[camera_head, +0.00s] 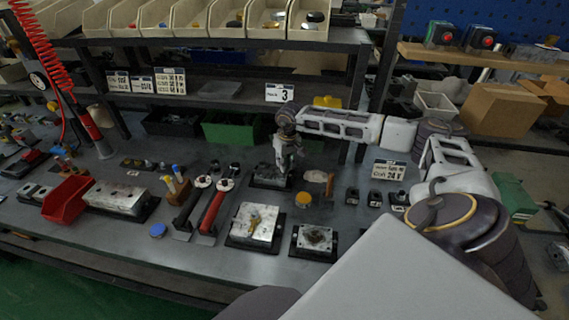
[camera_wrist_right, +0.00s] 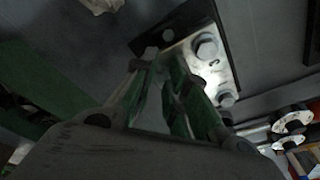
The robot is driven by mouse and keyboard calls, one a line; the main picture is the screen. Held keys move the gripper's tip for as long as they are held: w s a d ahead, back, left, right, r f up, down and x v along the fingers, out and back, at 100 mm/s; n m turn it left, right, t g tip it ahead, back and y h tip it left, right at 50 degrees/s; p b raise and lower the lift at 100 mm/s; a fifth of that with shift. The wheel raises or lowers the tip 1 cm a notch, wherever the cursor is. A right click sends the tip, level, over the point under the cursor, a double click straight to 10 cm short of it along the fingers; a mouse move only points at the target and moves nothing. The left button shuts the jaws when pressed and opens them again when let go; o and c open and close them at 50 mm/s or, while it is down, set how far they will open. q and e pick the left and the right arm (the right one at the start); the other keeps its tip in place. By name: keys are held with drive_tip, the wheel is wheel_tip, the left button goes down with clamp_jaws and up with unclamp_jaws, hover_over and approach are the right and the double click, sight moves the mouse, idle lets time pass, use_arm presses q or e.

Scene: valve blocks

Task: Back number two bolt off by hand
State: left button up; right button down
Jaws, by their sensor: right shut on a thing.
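A metal valve block (camera_head: 268,178) on a dark base sits on the bench below my right gripper (camera_head: 286,160). In the right wrist view the block (camera_wrist_right: 220,72) is a bright plate with several hex bolts. One bolt head (camera_wrist_right: 206,47) and another bolt head (camera_wrist_right: 227,99) stand clear of my fingers, with a small dark mark between them that I cannot read surely. My right gripper (camera_wrist_right: 160,66) points down and is shut on a bolt (camera_wrist_right: 151,53) at the block's near corner. That bolt's number and thread are hidden. My left gripper is not in view.
A shelf edge (camera_head: 215,103) runs behind. A red bin (camera_head: 67,198) sits at the left.

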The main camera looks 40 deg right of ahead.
drive_tip(key=shift+n, duration=0.3)
drive_tip(key=c, duration=1.3)
unclamp_jaws()
drive_tip(key=shift+c, duration=0.2)
wheel_tip(320, 180, up, 12)
drive_tip(key=s, duration=0.1)
drive_tip(key=shift+s, duration=0.4)
drive_tip(key=shift+a+f, duration=0.15)
drive_tip(key=shift+a, duration=0.05)
